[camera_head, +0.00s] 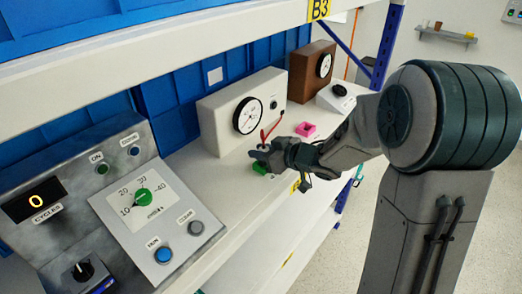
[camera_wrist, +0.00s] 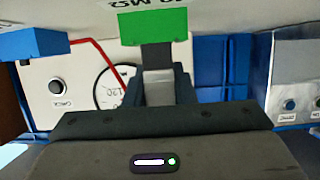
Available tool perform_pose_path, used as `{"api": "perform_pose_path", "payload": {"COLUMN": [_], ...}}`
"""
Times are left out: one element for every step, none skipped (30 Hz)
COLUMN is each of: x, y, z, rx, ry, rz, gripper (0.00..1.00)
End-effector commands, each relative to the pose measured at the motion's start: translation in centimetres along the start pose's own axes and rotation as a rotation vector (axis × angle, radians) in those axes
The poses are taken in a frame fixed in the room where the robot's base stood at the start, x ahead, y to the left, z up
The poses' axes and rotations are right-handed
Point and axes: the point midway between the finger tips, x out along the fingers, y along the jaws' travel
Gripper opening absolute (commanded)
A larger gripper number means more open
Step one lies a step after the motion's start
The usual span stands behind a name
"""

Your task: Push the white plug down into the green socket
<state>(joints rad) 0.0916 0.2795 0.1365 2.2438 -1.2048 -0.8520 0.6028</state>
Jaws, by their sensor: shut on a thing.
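My gripper (camera_head: 262,156) reaches in from the right and is low over the shelf in front of the white meter box. The green socket (camera_head: 259,168) sits on the shelf directly below my fingertips. In the wrist view, which is upside down, the green socket (camera_wrist: 153,26) is at the top centre, in line with my fingers (camera_wrist: 157,62). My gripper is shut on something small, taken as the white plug. The plug is mostly hidden by the fingers, and I cannot tell how deep it sits in the socket.
The white meter box (camera_head: 240,110) stands close behind my gripper, with a red lead in front. A pink block (camera_head: 305,129) lies to the right. A blue block (camera_wrist: 35,44) shows in the wrist view. A sloped control panel (camera_head: 150,215) stands at the left.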

Motion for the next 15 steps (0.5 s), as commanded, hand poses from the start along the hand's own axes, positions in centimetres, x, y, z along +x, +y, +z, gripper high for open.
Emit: {"api": "perform_pose_path", "payload": {"x": [0.1, 0.1, 0.1, 0.2, 0.2, 0.2, 0.2, 0.3, 0.3, 0.3, 0.4, 0.4, 0.4, 0.5, 0.5], "y": [0.0, 0.0, 0.0, 0.0, 0.0, 0.0, 0.0, 0.0, 0.0, 0.0, 0.0, 0.0, 0.0, 0.0, 0.0], "z": [0.2, 0.3, 0.4, 0.4, 0.5, 0.6, 0.7, 0.8, 0.8, 0.9, 1.0, 1.1, 1.1, 1.2, 1.3], "rx": [0.000, 0.000, 0.000, 0.000, 0.000, 0.000, -0.001, -0.001, -0.001, -0.001, -0.001, -0.001, -0.001, -0.001, -0.001], "ry": [0.000, 0.000, 0.000, 0.000, 0.000, 0.000, 0.000, 0.000, 0.000, 0.000, 0.000, 0.000, 0.000, 0.000, 0.000], "rz": [0.000, 0.000, 0.000, 0.000, 0.000, 0.000, 0.000, 0.000, 0.000, 0.000, 0.000, 0.000, 0.000, 0.000, 0.000], "gripper": [0.00, 0.00, 0.00, 0.00, 0.00, 0.00, 0.00, 0.00, 0.00, 0.00, 0.00, 0.00, 0.00, 0.00, 0.00]}}
